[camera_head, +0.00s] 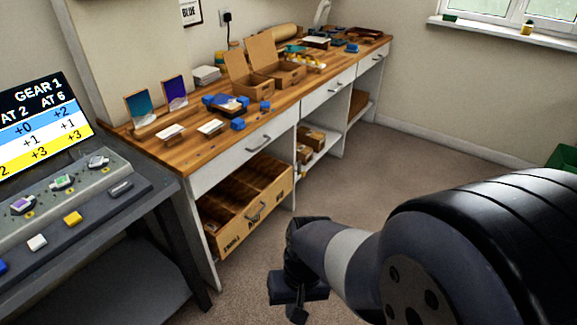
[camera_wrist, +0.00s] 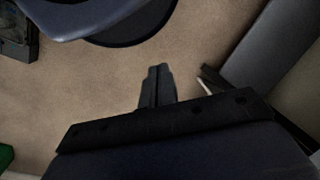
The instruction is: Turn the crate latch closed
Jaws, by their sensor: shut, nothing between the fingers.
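A wooden crate (camera_head: 270,212) with inner dividers sits on the low shelf under the workbench in the head view. A metal latch or handle (camera_head: 255,213) is on its front face; it is too small to tell how it is turned. Dark lettering is printed on the front. My gripper (camera_head: 297,312) is low over the carpet, to the right of the crate and apart from it. In the wrist view my gripper (camera_wrist: 158,70) has its fingers together with nothing between them. I cannot make out the crate or latch in the wrist view.
The workbench (camera_head: 190,158) holds cardboard boxes (camera_head: 280,72), blue parts and white trays. A grey console table (camera_head: 120,205) stands at the left. Brown boxes (camera_head: 312,138) sit on a shelf right of the crate. The carpet (camera_head: 430,150) is open between bench and arm.

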